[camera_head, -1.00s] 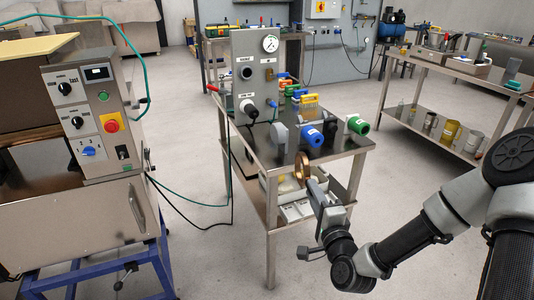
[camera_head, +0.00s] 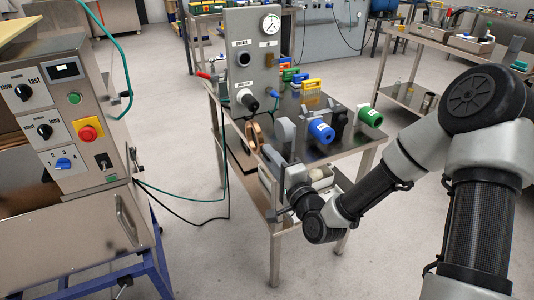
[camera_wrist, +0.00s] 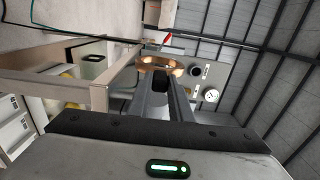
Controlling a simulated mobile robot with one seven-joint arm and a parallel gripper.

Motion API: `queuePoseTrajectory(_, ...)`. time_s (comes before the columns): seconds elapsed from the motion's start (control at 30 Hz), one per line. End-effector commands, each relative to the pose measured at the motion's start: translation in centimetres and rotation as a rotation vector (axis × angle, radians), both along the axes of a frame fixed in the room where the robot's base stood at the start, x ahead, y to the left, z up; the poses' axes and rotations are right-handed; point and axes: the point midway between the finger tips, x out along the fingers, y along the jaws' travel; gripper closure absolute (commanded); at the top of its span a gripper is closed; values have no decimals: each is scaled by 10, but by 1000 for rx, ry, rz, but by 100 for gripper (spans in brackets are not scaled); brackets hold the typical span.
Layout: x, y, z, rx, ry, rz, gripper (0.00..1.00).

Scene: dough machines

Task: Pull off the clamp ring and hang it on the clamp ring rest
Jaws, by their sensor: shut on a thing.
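The clamp ring, a copper-coloured ring (camera_head: 250,140), is held at the tip of my gripper (camera_head: 266,152), near the left front edge of the steel table (camera_head: 318,152). In the wrist view the ring (camera_wrist: 146,62) sits across the ends of the two fingers (camera_wrist: 163,84), which are shut on it. It is clear of the upright panel with the gauge (camera_head: 238,50). I cannot tell for sure which fitting is the clamp ring rest.
A control box (camera_head: 70,110) stands at left. Floor between is free.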

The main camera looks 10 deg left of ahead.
Motion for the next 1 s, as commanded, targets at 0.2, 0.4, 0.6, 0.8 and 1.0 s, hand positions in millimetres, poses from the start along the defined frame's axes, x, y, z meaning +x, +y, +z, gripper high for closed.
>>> queuePoseTrajectory(0.2, 0, 0, 1, 1, -4, 0, 100)
queuePoseTrajectory(0.4, 1, -2, 1, 1, -4, -1, 100)
queuePoseTrajectory(0.6, 8, -12, 2, 2, -3, -3, 100)
queuePoseTrajectory(0.8, 16, -24, 2, 1, -4, -3, 100)
queuePoseTrajectory(1.0, 23, -35, 2, 1, -4, -2, 100)
